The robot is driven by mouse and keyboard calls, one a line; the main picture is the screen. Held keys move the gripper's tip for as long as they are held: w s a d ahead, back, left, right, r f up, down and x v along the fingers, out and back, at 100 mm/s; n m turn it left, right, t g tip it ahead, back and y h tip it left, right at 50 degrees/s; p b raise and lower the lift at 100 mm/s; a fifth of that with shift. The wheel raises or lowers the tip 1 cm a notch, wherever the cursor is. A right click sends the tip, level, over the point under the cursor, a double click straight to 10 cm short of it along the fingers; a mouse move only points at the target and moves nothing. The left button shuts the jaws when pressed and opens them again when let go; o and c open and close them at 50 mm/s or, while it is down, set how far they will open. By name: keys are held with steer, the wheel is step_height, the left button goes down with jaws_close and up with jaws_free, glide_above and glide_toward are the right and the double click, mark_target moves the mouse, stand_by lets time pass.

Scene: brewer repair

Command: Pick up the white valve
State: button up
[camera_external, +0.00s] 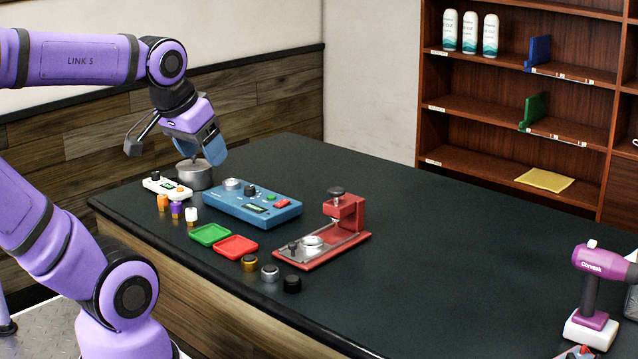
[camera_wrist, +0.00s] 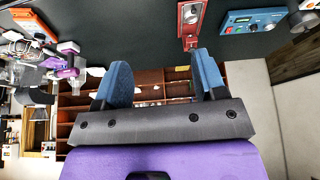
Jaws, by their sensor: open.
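The white valve (camera_external: 191,215) stands on the dark table near its left front edge, at the right end of a short row with a purple valve (camera_external: 177,209) and an orange valve (camera_external: 162,202). I cannot make it out in the wrist view. My gripper (camera_external: 213,151) is above the back left of the table, over and behind the valves, next to a grey metal pot (camera_external: 196,175). Its blue fingers are spread apart with nothing between them in the wrist view (camera_wrist: 160,75).
A white device (camera_external: 166,188) and a blue device (camera_external: 250,205) stand behind the valves. Green (camera_external: 210,235) and red (camera_external: 236,247) trays, several knobs and a red press (camera_external: 345,215) lie to the right. A purple drill (camera_external: 592,290) stands far right. The table's middle is clear.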

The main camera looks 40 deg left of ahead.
steer(key=w+a+r+n+g, duration=0.1)
steer(key=w+a+n, duration=0.35)
steer(key=w, duration=0.25)
steer(key=w+a+r+n, duration=0.1)
steer(key=w+a+n, duration=0.2)
steer(key=w+n, duration=0.3)
steer(key=n+g, duration=0.4)
steer(key=n, duration=1.9)
glide_above(188, 210)
steer(key=shift+m, duration=0.25)
steer(key=f, duration=2.8)
steer(key=shift+s+a, duration=0.2)
steer(key=shift+a, duration=0.1)
steer(key=shift+a+f, duration=0.1)
steer(key=shift+f, duration=0.45)
step_height(188, 210, down, 4)
steer(key=shift+r, duration=0.2)
steer(key=shift+w+d+f, duration=0.1)
steer(key=shift+d+f, duration=0.1)
steer(key=shift+f, duration=1.35)
steer(key=shift+w+d+f, duration=0.1)
steer(key=shift+d+f, duration=0.1)
steer(key=shift+f, duration=1.35)
steer(key=c, duration=1.1)
steer(key=shift+r, duration=0.15)
